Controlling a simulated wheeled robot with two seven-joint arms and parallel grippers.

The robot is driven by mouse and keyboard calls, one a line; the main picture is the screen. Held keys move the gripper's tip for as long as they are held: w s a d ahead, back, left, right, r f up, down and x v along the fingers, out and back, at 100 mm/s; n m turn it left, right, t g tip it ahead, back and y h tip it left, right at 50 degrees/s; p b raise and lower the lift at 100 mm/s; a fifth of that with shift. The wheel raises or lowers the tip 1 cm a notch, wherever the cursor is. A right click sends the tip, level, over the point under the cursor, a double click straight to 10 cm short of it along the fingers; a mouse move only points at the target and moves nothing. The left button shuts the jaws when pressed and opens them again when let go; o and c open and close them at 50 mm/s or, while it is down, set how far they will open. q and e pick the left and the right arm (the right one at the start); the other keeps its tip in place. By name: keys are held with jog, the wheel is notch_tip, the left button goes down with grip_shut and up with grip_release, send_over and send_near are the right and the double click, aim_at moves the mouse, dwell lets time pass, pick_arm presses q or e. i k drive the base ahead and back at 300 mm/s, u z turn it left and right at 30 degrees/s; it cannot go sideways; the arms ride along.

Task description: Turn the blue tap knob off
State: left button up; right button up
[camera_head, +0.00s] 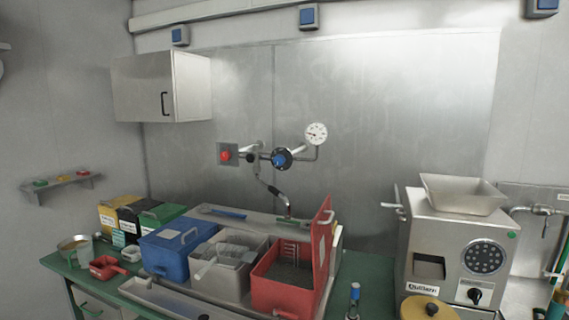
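The blue tap knob (280,160) sits on a dark round valve on the metal wall, at the middle of the head view. A red knob (226,155) is to its left on the same pipework, and a round pressure gauge (316,133) is up and to its right. A spout (279,193) hangs below the valves over the bench. I cannot tell from this view how far the blue knob is turned. Neither of my grippers shows in the head view.
Blue (166,255), grey (222,278) and red (262,290) bins stand on the green bench below the tap. The red bin's lid (322,245) stands upright. A grinder (452,255) is at the right, a wall cabinet (162,85) at upper left. The wall around the knob is clear.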

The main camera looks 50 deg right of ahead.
aim_at(279, 160)
jog(key=z, duration=1.6)
